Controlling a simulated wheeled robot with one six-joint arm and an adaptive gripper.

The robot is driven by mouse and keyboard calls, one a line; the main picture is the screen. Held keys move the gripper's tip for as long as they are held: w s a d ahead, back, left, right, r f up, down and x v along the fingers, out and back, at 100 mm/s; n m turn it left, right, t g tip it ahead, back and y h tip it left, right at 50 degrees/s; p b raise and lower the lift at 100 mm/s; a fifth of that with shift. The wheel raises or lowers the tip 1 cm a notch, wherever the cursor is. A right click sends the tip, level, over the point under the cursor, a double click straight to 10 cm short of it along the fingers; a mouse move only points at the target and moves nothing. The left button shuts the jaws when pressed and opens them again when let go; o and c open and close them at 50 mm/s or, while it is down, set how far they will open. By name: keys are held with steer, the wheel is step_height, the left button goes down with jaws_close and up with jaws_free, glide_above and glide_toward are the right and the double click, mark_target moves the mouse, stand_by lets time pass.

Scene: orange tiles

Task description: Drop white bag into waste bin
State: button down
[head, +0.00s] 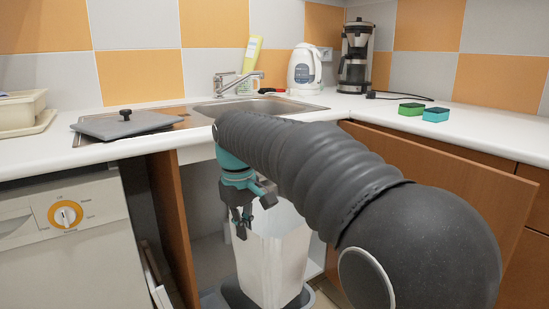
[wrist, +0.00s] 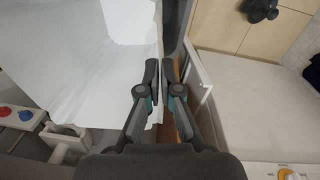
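The white bag (head: 272,265) is a tall, open-topped white shape hanging upright below my gripper in the head view. It fills the upper left of the wrist view (wrist: 85,65). My gripper (head: 242,225) points down at the bag's upper left edge. In the wrist view its fingertips (wrist: 160,72) are nearly together, with the bag's thin edge between them. The dark grey waste bin (head: 232,296) shows low in the head view, around the bag's lower end. I cannot tell how far the bag's bottom is inside it.
An open cabinet surrounds the bin, with a brown door (head: 172,225) at left and another panel (head: 440,175) at right. A dishwasher (head: 85,250) stands left. The counter above holds a sink (head: 255,105), kettle (head: 305,70), coffee maker (head: 355,60) and sponges (head: 411,109).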

step_height(320, 180, down, 4)
steer(key=b, duration=0.3)
steer(key=shift+r, duration=0.2)
steer(key=c, duration=1.8)
jaws_free()
steer(key=o, duration=0.6)
steer(key=shift+c, duration=0.2)
step_height(320, 180, up, 12)
steer(key=shift+s+a, duration=0.25)
